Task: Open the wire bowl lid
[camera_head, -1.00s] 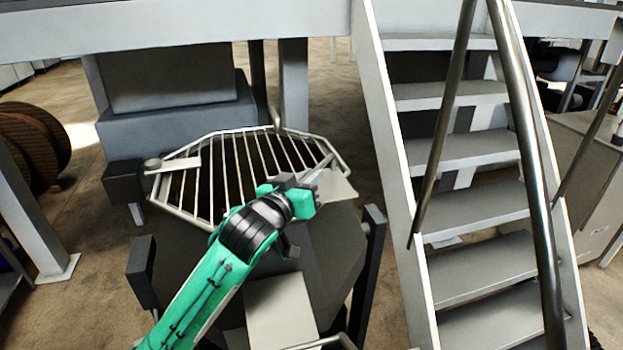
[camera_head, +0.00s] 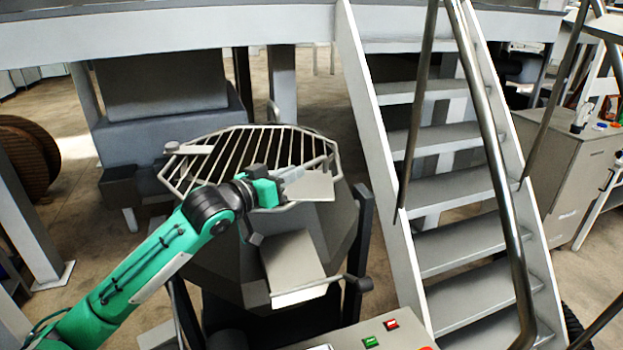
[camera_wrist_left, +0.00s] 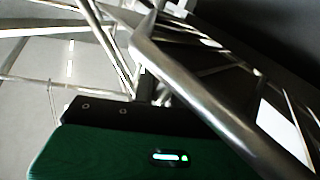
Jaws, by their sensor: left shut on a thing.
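The wire bowl lid (camera_head: 250,140), a pale metal grid of parallel bars in an angular rim, lies over the dark bowl (camera_head: 338,220) in the head view. It looks about level; I cannot tell whether it is slightly raised. My left gripper (camera_head: 290,175) is at the lid's front right side, beside a flat pale plate, and is shut on the lid's rim. The wrist view shows the lid's bars (camera_wrist_left: 215,105) close against my gripper; the exact grip is partly hidden. My right gripper is not in view.
A metal staircase (camera_head: 455,193) with handrails stands close on the right. A blue-grey machine block (camera_head: 165,110) is behind the lid. A panel with green and red buttons (camera_head: 391,324) is at the bottom. A cable drum (camera_head: 25,160) stands at the far left.

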